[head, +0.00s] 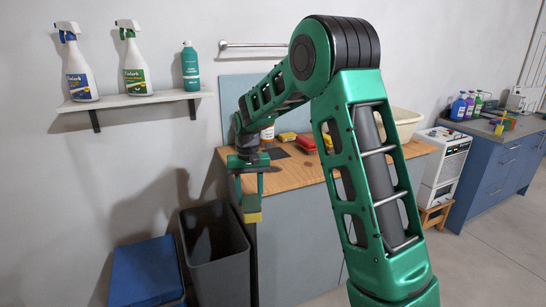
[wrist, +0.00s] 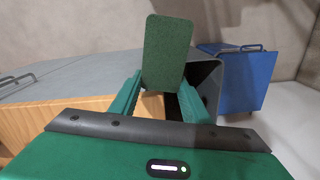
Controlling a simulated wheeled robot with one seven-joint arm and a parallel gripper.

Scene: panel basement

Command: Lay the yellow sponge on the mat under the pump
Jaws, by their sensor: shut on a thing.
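My gripper (head: 251,188) hangs low in front of the wooden counter's left end, above the dark bin. It is shut on a yellow sponge (head: 252,217), whose yellow end shows below the fingers. In the wrist view the sponge's green scouring face (wrist: 168,52) stands up between the green fingers (wrist: 160,100). A dark mat (head: 276,153) lies on the counter behind the gripper. A bottle with an orange-and-white label (head: 267,132), perhaps the pump, stands at the mat's back left; my arm hides its top.
A yellow block (head: 287,137) and a red one (head: 305,143) lie on the counter (head: 300,175) beyond the mat. A dark open bin (head: 215,255) and blue box (head: 146,272) stand on the floor. A shelf (head: 135,101) holds several bottles.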

